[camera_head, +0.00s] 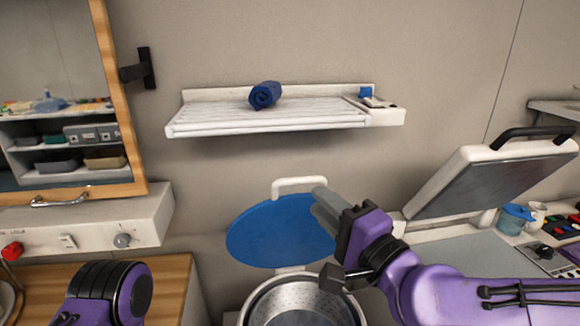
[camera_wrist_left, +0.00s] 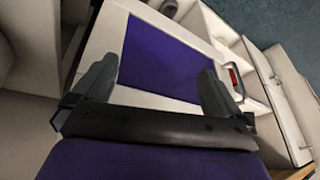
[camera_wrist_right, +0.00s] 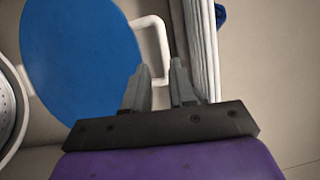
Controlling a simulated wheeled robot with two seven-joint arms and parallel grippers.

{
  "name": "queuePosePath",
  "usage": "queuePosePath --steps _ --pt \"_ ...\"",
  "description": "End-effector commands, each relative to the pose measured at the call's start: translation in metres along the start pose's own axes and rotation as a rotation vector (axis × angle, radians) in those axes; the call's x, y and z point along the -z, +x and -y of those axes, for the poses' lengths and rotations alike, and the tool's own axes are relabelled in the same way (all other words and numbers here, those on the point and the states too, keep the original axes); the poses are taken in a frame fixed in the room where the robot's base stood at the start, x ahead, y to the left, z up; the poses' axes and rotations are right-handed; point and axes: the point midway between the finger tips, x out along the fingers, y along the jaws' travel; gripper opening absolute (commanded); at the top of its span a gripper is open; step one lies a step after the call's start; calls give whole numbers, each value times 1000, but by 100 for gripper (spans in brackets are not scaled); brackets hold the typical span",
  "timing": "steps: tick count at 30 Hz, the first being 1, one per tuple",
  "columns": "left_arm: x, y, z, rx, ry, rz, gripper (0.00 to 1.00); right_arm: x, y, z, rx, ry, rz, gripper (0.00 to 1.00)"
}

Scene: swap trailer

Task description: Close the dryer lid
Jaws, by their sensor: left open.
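The dryer is a round steel drum (camera_head: 302,302) at the bottom middle of the head view. Its blue round lid (camera_head: 280,232) stands raised against the wall behind it, with a white handle (camera_head: 298,184) at its top. My right gripper (camera_head: 320,196) is beside the right end of the handle. In the right wrist view the right fingers (camera_wrist_right: 161,75) are apart, and the handle's (camera_wrist_right: 152,22) near leg shows between or just beyond them; I cannot tell if they touch. My left gripper (camera_wrist_left: 158,80) is open and empty, over a white unit with a purple panel (camera_wrist_left: 165,60).
A slatted white shelf (camera_head: 270,116) with a rolled blue towel (camera_head: 265,95) is on the wall above the lid. A second raised lid (camera_head: 490,180) with a black handle is at the right. A control panel (camera_head: 90,226) is at the left, above a wooden counter.

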Motion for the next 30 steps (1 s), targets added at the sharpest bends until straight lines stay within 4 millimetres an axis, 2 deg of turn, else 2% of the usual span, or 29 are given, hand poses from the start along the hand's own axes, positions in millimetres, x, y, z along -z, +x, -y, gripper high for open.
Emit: queuePosePath --steps 4,12,15,19,26,28,30 --pt "3 -8 1 1 0 1 100 -3 23 2 -3 -1 8 25" --pt "10 -26 3 1 0 1 100 -5 84 3 -1 1 10 25" --pt "12 -30 3 1 0 1 100 -4 97 2 -1 2 8 25" --pt "13 -32 3 1 0 1 100 -3 105 1 0 1 7 25" --pt "12 -31 3 1 1 1 100 -3 105 0 1 1 6 25" --pt "12 -31 3 1 0 1 100 -3 105 0 0 1 6 2" --pt "12 -31 3 1 0 1 100 -3 105 0 0 1 5 0"
